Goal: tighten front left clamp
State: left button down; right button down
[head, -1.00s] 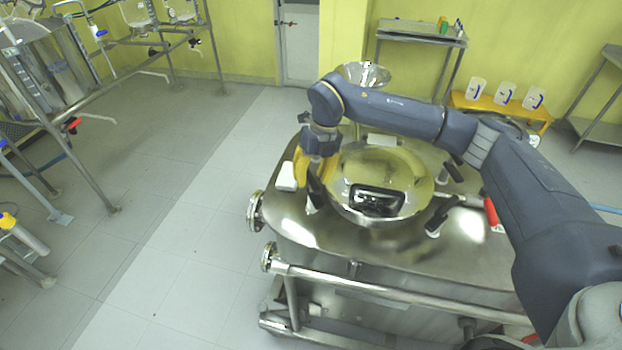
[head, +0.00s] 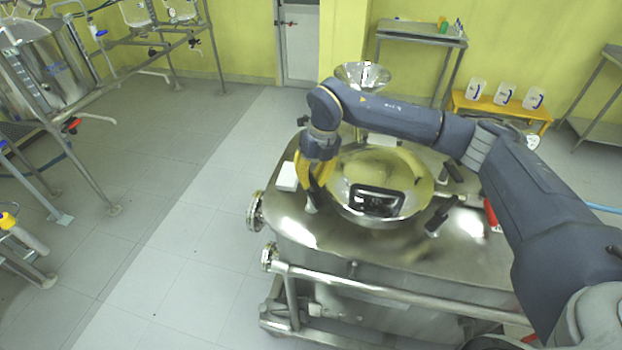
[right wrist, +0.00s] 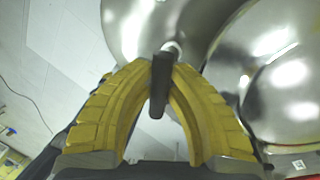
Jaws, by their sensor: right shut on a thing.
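The steel vessel (head: 375,250) has a round domed lid (head: 385,168) with a dark-framed window on its near side. The front left clamp (head: 312,205) is at the lid's left front edge, partly hidden by my gripper. My right gripper (head: 313,185), with yellow fingers, reaches down to it from above. In the right wrist view the fingertips (right wrist: 163,75) are shut on the clamp's black handle (right wrist: 158,95). Another black-handled clamp (head: 438,213) stands at the lid's right front, and another (head: 453,171) at the right rear. My left gripper is not in view.
A steel funnel (head: 362,75) rises behind the lid, and a white block (head: 287,177) sits left of my gripper. A steel rail (head: 380,290) runs along the vessel's front. The floor (head: 190,210) to the left is open.

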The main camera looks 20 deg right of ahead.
dwell(0.3)
jog(key=n, duration=0.4)
jog(key=shift+a+g, duration=0.1)
jog(key=shift+g, duration=0.3)
jog(key=n, duration=0.4)
jog(key=shift+s+a+n+g+h, duration=0.1)
jog(key=shift+a+n+g+h, duration=0.05)
jog(key=shift+n+g+h, duration=0.2)
jog(key=n+h, duration=0.1)
jog(key=n, duration=0.3)
jog(key=shift+s+n+g, duration=0.15)
jog(key=shift+n+g, duration=0.1)
jog(key=shift+s+n+h, duration=0.15)
jog(key=shift+n+h, duration=0.2)
jog(key=shift+n, duration=1.95)
jog(key=shift+a, duration=0.1)
jog(key=c, duration=1.3)
grip_release()
jog(key=r, duration=0.4)
jog(key=w+r, duration=0.1)
jog(key=r, duration=0.3)
jog(key=w+r, duration=0.1)
jog(key=r, duration=0.2)
jog(key=shift+w+a+r, duration=0.1)
jog(key=shift+w+r, duration=0.05)
jog(key=shift+r, duration=0.25)
